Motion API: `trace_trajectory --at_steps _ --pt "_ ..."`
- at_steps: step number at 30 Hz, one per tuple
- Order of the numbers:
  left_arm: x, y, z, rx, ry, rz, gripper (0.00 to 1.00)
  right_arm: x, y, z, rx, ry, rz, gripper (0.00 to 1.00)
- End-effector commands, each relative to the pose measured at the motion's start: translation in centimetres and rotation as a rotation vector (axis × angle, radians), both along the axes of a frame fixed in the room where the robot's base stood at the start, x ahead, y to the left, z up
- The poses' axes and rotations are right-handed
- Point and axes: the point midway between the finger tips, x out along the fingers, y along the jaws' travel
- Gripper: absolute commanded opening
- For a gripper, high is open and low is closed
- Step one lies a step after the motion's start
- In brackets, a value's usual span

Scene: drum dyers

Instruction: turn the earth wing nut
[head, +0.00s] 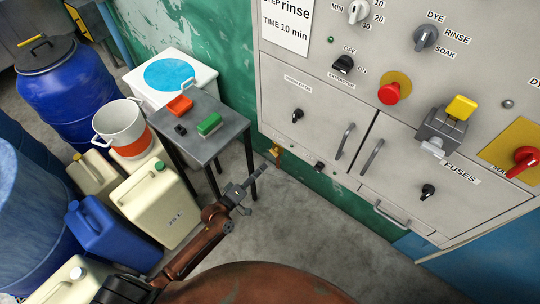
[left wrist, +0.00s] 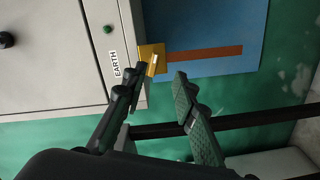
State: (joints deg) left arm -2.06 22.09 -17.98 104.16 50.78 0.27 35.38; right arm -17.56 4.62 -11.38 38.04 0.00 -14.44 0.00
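The brass earth terminal (head: 276,152), small in the head view, sits low at the cabinet's left corner. In the left wrist view the brass block (left wrist: 158,51) is beside the EARTH label (left wrist: 115,64), with a copper strip running right from it. A lighter yellow piece on it, seemingly the wing nut (left wrist: 152,66), shows beside the left finger's tip. My left gripper (head: 240,193) is below and left of the terminal in the head view. Its fingers (left wrist: 160,76) are apart with nothing between them. I cannot tell the nut's exact angle. My right gripper is not in view.
A small grey table (head: 203,141) with red and green items stands left of my left gripper. Cream and blue jerrycans (head: 159,207) crowd the floor at left. The grey control cabinet (head: 330,110) with knobs and handles fills the right. Bare floor lies below it.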

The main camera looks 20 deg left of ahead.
Motion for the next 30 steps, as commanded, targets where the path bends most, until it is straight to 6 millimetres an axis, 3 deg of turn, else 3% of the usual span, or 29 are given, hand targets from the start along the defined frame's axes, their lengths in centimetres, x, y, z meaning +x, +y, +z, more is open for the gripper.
trace_trajectory --at_steps 5,18,30 --pt "1.4 0.2 0.8 -0.041 -0.020 0.019 0.26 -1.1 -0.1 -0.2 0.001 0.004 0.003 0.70" --pt "7.2 -2.0 0.7 -0.039 -0.020 0.017 0.26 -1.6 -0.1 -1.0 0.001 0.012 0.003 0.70" --pt "8.0 -2.2 0.8 -0.037 -0.018 0.018 0.26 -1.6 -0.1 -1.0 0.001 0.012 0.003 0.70"
